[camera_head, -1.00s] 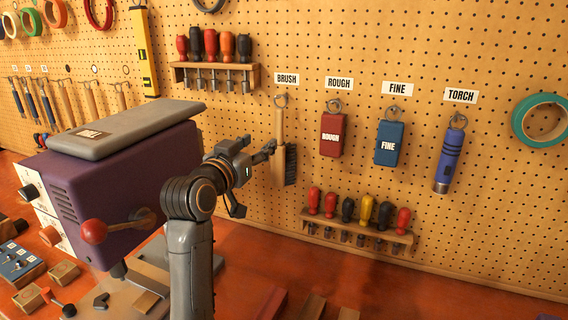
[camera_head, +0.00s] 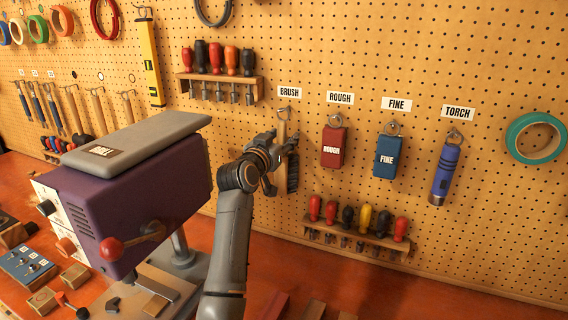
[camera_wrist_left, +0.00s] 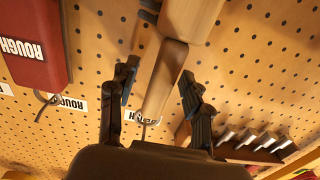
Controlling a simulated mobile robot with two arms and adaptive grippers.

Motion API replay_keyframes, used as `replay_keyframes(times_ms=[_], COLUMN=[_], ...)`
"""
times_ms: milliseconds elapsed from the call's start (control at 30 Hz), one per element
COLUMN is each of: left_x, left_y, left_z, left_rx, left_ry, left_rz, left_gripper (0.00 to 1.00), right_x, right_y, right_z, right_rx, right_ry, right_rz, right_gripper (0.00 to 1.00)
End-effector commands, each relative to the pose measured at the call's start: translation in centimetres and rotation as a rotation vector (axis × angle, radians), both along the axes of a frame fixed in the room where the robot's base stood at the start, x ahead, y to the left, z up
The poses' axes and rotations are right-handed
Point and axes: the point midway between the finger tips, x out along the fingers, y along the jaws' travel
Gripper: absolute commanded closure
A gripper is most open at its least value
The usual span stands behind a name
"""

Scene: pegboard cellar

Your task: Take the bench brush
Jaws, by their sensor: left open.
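The bench brush (camera_head: 292,172) hangs from a hook on the pegboard under the BRUSH label (camera_head: 289,91). It has a pale wooden handle and dark bristles. My left gripper (camera_head: 279,150) is at the brush, partly covering its handle in the head view. In the left wrist view the wooden handle of the brush (camera_wrist_left: 161,88) lies between the two open fingers of my left gripper (camera_wrist_left: 158,79). A gap shows on each side of the handle, so the fingers do not appear to grip it. My right gripper is not in view.
The red ROUGH block (camera_head: 333,147) and blue FINE block (camera_head: 388,160) hang to the right, then the torch (camera_head: 445,174). Screwdriver racks sit above left and below right (camera_head: 357,241). A purple drill machine (camera_head: 140,205) stands left of my arm.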

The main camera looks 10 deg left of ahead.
Motion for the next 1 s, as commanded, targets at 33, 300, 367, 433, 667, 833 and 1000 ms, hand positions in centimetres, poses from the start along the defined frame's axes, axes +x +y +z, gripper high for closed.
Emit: replay_keyframes(times_ms=[33, 300, 367, 433, 667, 833, 1000], left_x=[0.26, 0.41, 0.41, 0.40, 0.40, 0.39, 0.40], left_y=[-0.05, -0.07, -0.08, -0.08, -0.09, -0.08, -0.07], left_z=[0.04, -0.06, -0.07, -0.07, -0.08, -0.02, 0.17], left_rx=[-0.001, 0.000, 0.000, 0.000, 0.000, 0.000, 0.000], left_ry=[0.001, 0.000, 0.000, 0.000, 0.000, -0.001, -0.002], left_rz=[0.000, 0.001, 0.000, 0.000, 0.000, 0.000, 0.000], left_gripper=[0.51, 0.51, 0.63, 0.77, 1.00, 1.00, 1.00], right_x=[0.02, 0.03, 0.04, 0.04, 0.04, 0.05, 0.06], right_y=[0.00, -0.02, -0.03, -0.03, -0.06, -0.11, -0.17], right_z=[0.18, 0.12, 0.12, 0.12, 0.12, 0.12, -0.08], right_rx=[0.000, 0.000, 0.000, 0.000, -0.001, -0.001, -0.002], right_ry=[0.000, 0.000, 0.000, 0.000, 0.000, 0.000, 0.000], right_rz=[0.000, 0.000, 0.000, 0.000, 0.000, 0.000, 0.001], right_gripper=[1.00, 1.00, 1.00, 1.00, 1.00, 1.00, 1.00])
